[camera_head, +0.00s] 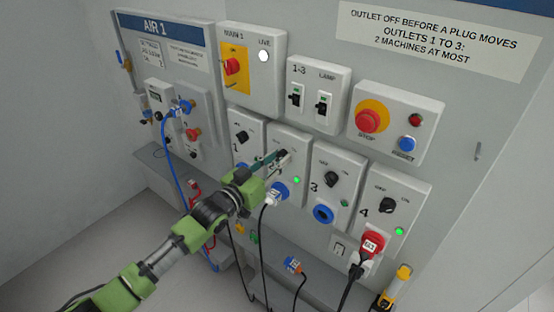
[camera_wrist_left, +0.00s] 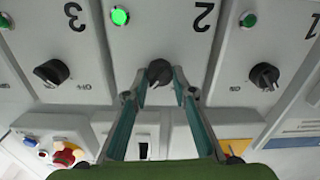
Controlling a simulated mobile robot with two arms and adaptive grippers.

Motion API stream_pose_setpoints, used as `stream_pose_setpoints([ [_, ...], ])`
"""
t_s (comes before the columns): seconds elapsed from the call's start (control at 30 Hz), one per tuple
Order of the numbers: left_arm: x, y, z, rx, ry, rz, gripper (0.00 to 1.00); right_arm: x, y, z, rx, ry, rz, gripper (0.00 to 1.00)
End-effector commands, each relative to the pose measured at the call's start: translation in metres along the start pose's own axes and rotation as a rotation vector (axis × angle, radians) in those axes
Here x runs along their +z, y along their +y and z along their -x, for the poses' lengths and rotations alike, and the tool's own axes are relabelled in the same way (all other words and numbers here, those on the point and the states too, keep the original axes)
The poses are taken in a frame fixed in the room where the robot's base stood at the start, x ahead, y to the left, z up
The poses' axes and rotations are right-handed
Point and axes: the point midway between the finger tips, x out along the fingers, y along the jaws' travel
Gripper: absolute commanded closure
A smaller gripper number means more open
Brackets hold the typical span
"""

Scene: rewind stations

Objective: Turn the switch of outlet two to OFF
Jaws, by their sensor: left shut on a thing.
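Outlet two's panel (camera_head: 290,140) is a white box in the middle of the lower row, marked 2 in the left wrist view. Its switch is a black knob (camera_wrist_left: 159,70), seen upside down there. My left gripper (camera_head: 277,158) has its two teal fingers closed on either side of this knob. The fingers partly hide the knob in the head view, and I cannot tell which way it points. The outlet's green lamp (camera_head: 297,180) is lit; it also glows in the left wrist view (camera_wrist_left: 120,17). A plug (camera_head: 272,197) with a black cable sits at its blue socket. My right gripper is not in view.
Outlet one (camera_head: 243,137), outlet three (camera_head: 331,180) and outlet four (camera_head: 387,205) flank it with similar black knobs. Above are the main switch box (camera_head: 252,60) and red stop button (camera_head: 371,116).

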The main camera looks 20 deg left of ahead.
Motion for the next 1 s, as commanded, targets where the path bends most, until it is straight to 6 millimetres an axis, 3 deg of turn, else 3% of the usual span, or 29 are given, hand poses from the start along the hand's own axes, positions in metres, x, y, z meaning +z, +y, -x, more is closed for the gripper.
stream_pose_setpoints([
  [1.0, 0.0022, -0.0029, -0.0001, 0.0, 0.001, 0.925, 0.97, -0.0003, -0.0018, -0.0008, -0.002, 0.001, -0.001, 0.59],
])
